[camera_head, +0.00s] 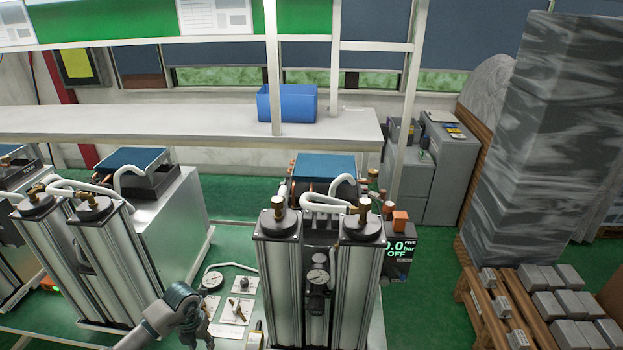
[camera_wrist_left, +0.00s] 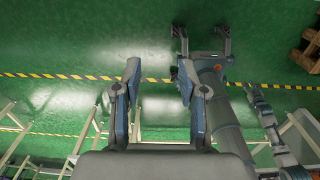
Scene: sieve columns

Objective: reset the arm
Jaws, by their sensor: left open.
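My left gripper (camera_wrist_left: 160,68) shows in the left wrist view with its two fingers wide apart and nothing between them. Behind the fingers is the green floor (camera_wrist_left: 75,45). Another of my arms reaches up on the right of that view, and its gripper (camera_wrist_left: 205,35) looks open and empty, its two fingers apart. In the head view a grey and teal part of my left arm shows at the bottom left, in front of the sieve columns; I cannot make out its fingers there.
Silver sieve columns (camera_head: 281,290) with brass fittings stand in the middle, and another pair (camera_head: 102,260) stands left. A blue bin (camera_head: 297,103) sits on the white bench (camera_head: 215,125). Grey blocks (camera_head: 567,303) lie on a pallet at right. Pale frame rails (camera_wrist_left: 85,140) edge the wrist view.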

